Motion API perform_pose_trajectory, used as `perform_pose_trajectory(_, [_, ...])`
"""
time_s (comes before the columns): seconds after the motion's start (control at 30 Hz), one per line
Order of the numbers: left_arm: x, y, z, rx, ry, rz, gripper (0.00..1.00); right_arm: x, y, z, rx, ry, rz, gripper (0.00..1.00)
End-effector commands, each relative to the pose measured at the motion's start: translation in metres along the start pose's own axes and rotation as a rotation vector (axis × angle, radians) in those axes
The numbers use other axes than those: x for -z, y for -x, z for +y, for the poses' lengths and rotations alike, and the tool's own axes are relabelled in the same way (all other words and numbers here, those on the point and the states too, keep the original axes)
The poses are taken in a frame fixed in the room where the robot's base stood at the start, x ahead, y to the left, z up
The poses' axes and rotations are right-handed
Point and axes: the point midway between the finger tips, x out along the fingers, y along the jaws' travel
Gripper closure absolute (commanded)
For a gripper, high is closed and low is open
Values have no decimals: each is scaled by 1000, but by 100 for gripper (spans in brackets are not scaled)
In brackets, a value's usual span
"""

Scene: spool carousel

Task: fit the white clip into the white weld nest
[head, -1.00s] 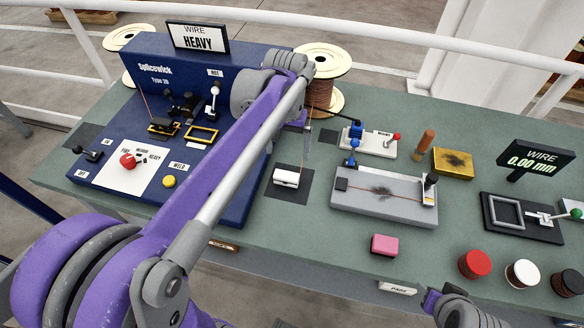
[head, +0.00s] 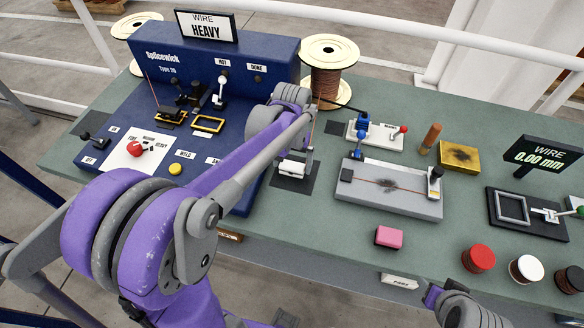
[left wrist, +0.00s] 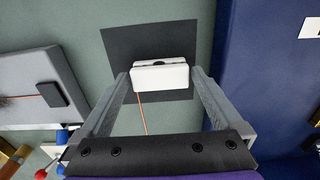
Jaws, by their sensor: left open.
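The white clip (head: 291,168) lies on a dark square mat on the green bench. In the left wrist view the clip (left wrist: 160,75) lies between the two fingers of my left gripper (left wrist: 161,82), with some space visible beside the fingers. The left gripper (head: 295,160) is open and low over the mat in the head view. A thin orange wire runs by the clip. I cannot clearly identify a white weld nest; the blue machine (head: 215,170) carries yellow-framed fixtures (head: 208,124) and a white-knobbed lever.
Right of the mat is a grey tray (head: 390,202) with an orange wire and a dark smudge. A pink block (head: 389,237), yellow block (head: 459,156) and wire spool (head: 328,85) stand nearby. The bench right of the mat has narrow free strips.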

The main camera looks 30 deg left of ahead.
Motion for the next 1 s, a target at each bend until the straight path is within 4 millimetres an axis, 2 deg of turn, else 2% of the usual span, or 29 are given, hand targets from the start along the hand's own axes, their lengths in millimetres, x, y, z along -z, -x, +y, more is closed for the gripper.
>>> perform_pose_trajectory(0.07, [0,0,0,0,0,0,4,0,0,0,0,0,0,50])
perform_pose_trajectory(0.43, [0,1,0,0,0,0,70,0,0,0,0,0,0,50])
perform_pose_trajectory(0.77, [0,5,0,0,0,0,72,0,0,0,0,0,1,50])
perform_pose_trajectory(0.87, [0,15,0,0,0,0,72,1,1,0,0,0,1,50])
perform_pose_trajectory(1.0, [0,40,0,0,0,1,72,3,3,0,0,0,3,50])
